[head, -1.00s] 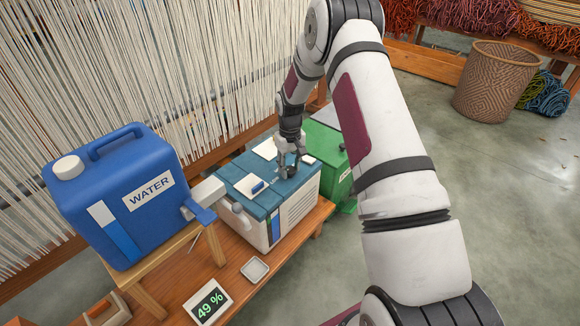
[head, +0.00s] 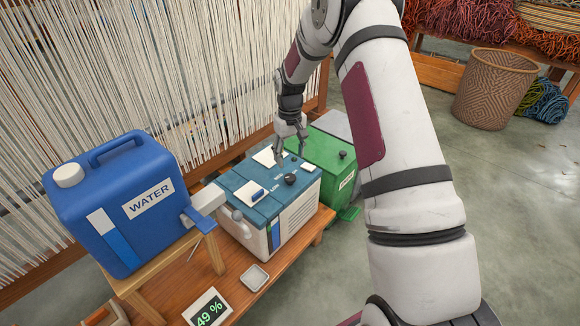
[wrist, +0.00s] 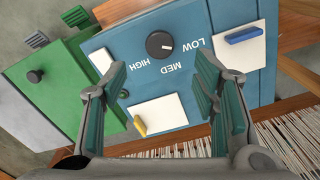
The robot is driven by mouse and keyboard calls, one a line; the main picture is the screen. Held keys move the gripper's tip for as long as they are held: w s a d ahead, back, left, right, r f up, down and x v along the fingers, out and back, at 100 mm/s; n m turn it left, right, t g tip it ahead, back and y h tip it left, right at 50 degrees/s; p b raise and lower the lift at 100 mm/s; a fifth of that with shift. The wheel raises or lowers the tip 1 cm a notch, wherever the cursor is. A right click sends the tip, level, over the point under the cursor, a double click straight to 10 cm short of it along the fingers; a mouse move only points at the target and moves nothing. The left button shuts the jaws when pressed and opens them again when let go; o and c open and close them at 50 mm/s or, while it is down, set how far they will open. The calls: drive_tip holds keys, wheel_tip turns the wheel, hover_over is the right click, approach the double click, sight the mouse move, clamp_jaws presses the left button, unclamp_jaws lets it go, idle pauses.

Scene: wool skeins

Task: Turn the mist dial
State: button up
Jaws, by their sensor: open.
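The mist dial (head: 290,179) is a black round knob on the blue top of the humidifier box (head: 240,178). In the wrist view the dial (wrist: 160,45) shows a white mark pointing right, toward the LOW label (wrist: 197,43). MED (wrist: 176,66) and HIGH (wrist: 146,71) are printed around it. My gripper (head: 291,159) is open and empty above the box's back part, apart from the dial. In the wrist view its fingers (wrist: 166,85) are spread on either side of the picture, with the dial beyond them.
A blue water jug (head: 120,205) stands on a wooden stand at left. A green box (head: 322,155) stands to the right. A white slider plate with a blue tab (head: 257,192) lies beside the dial. A display (head: 208,308) reads 49 %. Loom threads rise behind.

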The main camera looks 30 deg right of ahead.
wheel_tip(320, 180, up, 3)
drive_tip(key=shift+r, duration=0.2)
idle(0.5)
